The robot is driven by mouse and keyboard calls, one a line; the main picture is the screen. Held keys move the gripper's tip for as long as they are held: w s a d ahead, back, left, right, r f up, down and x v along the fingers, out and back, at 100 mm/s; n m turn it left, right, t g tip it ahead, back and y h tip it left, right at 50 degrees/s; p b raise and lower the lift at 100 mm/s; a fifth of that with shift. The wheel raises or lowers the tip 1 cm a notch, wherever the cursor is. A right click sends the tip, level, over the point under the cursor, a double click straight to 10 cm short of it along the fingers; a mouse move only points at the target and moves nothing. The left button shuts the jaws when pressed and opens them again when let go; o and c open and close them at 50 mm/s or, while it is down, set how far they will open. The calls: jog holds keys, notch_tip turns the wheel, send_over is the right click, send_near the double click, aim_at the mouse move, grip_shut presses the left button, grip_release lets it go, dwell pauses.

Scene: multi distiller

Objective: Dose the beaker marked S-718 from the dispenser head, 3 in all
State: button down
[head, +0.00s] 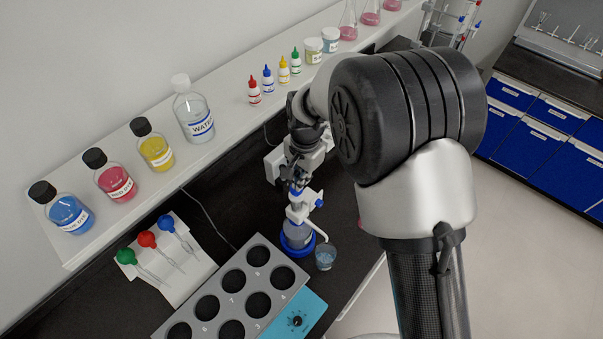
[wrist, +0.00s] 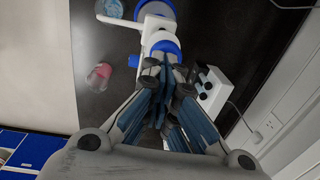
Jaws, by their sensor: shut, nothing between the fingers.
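The dispenser (head: 299,215) is a white and blue head on a bottle standing in a blue ring, on the dark bench. It also shows in the wrist view (wrist: 158,38). A beaker (head: 325,256) with pale blue liquid stands by its spout; its edge shows in the wrist view (wrist: 112,8). A second beaker with pink contents (wrist: 98,76) stands apart from the dispenser. No S-718 mark is readable on either. My gripper (wrist: 166,72) is shut and empty, just over the top of the dispenser head; whether it touches cannot be told.
A grey heated block (head: 238,290) with numbered round wells lies left of the dispenser. A white device (wrist: 212,88) stands close beside the gripper. A shelf (head: 225,165) with bottles runs behind. Pipettes with coloured bulbs (head: 147,239) lie on a white sheet.

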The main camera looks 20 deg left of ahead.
jog(key=shift+f, duration=0.15)
